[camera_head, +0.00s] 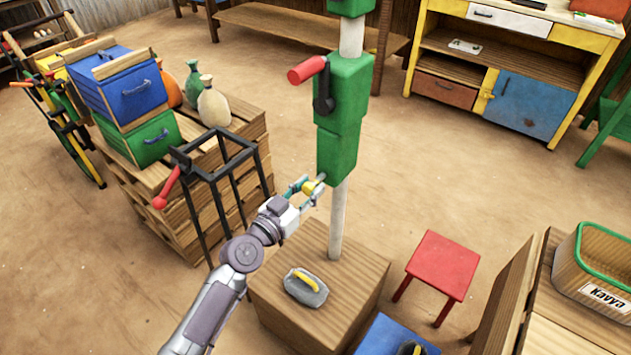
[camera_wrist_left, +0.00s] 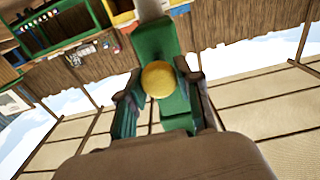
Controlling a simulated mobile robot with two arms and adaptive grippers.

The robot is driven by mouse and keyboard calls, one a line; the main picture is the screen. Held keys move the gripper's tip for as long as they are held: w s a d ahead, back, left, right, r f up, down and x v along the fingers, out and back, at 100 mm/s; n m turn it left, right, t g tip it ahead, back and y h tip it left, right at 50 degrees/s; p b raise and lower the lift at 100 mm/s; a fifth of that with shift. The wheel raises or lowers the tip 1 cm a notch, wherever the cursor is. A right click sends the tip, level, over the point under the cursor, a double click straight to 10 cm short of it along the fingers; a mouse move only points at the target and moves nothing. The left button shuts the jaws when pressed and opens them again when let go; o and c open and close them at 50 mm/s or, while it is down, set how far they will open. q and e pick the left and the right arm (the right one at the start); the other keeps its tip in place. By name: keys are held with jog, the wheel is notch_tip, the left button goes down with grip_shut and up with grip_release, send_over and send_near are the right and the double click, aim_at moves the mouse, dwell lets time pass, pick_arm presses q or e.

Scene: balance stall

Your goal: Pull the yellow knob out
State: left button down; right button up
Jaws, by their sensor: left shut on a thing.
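The yellow knob (camera_head: 309,188) sits low on the left side of the green housing (camera_head: 338,145), which is mounted on a white post. My left gripper (camera_head: 306,187) reaches it from the lower left and is shut on the knob. In the left wrist view the round yellow knob (camera_wrist_left: 158,80) lies between the two fingers of my left gripper (camera_wrist_left: 158,92), with the green housing (camera_wrist_left: 155,45) behind it. The knob's stem is hidden. My right gripper shows in neither view.
A red-handled crank (camera_head: 308,70) sticks out from the housing above the knob. A wooden block (camera_head: 340,295) carries the post and a grey weight (camera_head: 305,287) with a yellow handle. A black frame (camera_head: 215,175) stands left, a red stool (camera_head: 443,265) right. Open floor lies behind.

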pick_arm(q)
jog(key=shift+f, duration=0.1)
jog(key=shift+s, duration=0.1)
jog(key=c, duration=1.1)
grip_release()
jog(key=o, duration=0.3)
jog(key=shift+s+a, duration=0.1)
jog(key=shift+a, duration=0.1)
jog(key=v, duration=1.2)
